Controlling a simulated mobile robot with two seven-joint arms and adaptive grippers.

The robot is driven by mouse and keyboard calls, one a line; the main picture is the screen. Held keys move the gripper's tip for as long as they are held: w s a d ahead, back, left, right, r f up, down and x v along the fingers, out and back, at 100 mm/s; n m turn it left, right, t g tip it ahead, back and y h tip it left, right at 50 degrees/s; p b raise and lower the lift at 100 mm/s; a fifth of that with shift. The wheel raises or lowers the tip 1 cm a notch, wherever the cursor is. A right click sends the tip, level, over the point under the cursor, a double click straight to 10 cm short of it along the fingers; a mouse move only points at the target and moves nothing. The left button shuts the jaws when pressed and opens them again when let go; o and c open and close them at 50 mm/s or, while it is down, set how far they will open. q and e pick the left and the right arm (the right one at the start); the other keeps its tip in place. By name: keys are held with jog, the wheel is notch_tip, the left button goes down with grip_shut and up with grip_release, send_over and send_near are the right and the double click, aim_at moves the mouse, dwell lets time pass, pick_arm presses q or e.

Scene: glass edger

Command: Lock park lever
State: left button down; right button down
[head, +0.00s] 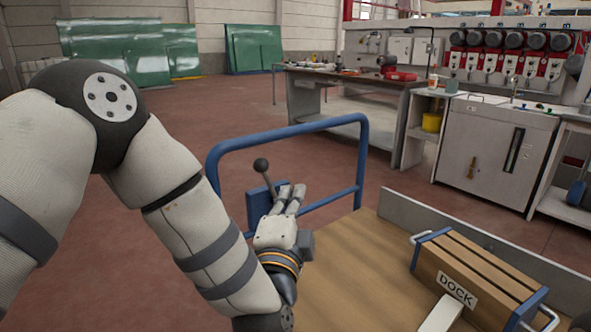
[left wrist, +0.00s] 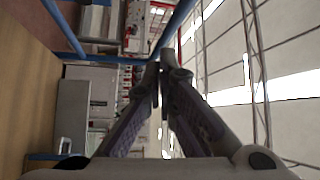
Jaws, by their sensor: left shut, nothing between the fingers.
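The park lever (head: 265,172) is a dark rod with a round black knob, rising from a blue plate (head: 258,203) by the blue tube rail of the cart. It leans slightly, knob toward the left. My left gripper (head: 291,188) is just right of the lever in the head view, with its fingers pointing away from me. In the left wrist view the fingertips (left wrist: 161,68) meet, with nothing between them. Whether the fingers touch the lever cannot be told. My right gripper is not in view.
The blue rail (head: 285,135) arches over the cart's far end. A wooden block marked DOCK (head: 475,275) with blue end frames sits on the cart's wooden top (head: 365,265), by a grey side board (head: 460,237). A workbench (head: 345,80) and a machine stand beyond open floor.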

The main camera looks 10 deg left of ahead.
aim_at(270, 182)
pick_arm(q)
jog(key=shift+s+d+r, duration=0.1)
jog(key=shift+s+r, duration=0.05)
jog(key=shift+r, duration=0.2)
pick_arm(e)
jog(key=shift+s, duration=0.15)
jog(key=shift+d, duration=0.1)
